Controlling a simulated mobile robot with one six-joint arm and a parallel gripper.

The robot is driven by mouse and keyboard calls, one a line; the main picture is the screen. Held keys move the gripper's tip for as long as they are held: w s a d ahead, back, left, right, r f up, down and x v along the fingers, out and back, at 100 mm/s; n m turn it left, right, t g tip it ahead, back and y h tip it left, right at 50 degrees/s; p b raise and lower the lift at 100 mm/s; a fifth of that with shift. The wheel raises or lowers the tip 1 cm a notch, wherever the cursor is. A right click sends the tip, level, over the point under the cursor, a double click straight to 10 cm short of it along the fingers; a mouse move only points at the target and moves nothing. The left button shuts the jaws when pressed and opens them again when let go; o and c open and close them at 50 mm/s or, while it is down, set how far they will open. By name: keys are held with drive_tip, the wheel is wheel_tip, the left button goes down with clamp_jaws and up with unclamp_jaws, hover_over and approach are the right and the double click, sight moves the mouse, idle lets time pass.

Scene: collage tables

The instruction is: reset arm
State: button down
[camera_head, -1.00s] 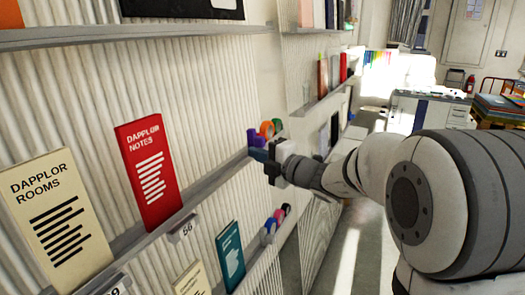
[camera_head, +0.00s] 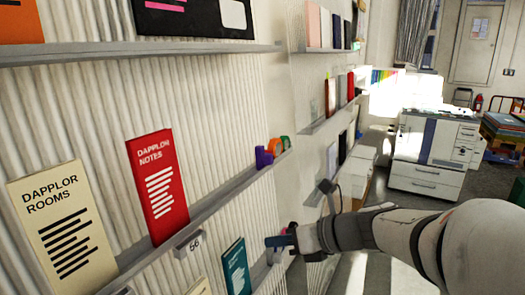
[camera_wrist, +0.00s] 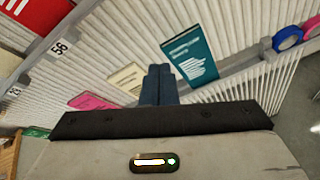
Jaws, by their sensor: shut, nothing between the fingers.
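My gripper (camera_head: 281,241) is low beside the wall shelves in the head view, just right of a teal booklet (camera_head: 236,267). In the wrist view my gripper (camera_wrist: 158,72) has its two dark blue fingers together, with nothing between them. The teal booklet (camera_wrist: 190,56) stands on the lower shelf behind and right of the fingertips there. The gripper partly hides the lower shelf in the head view.
A red DAPPLOR NOTES booklet (camera_head: 160,190) and a cream DAPPLOR ROOMS booklet (camera_head: 60,230) lean on the middle shelf (camera_head: 215,200). Purple, orange and green rolls (camera_head: 270,152) sit at its far end. A white printer (camera_head: 430,150) stands beyond; floor (camera_head: 345,275) shows below my arm.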

drive_tip(key=s+d+f+n+g+h, duration=0.1)
drive_tip(key=s+d+f+n+h, duration=0.3)
drive_tip(key=n, duration=1)
drive_tip(key=s+d+f+n+g+h, duration=0.1)
drive_tip(key=s+d+f+n+h, duration=0.4)
drive_tip(key=n, duration=1)
drive_tip(key=s+d+h, duration=0.2)
drive_tip(key=s, duration=0.2)
drive_tip(key=shift+s+d+g, duration=0.15)
drive_tip(key=shift+s+g, duration=0.1)
drive_tip(key=shift+g, duration=0.15)
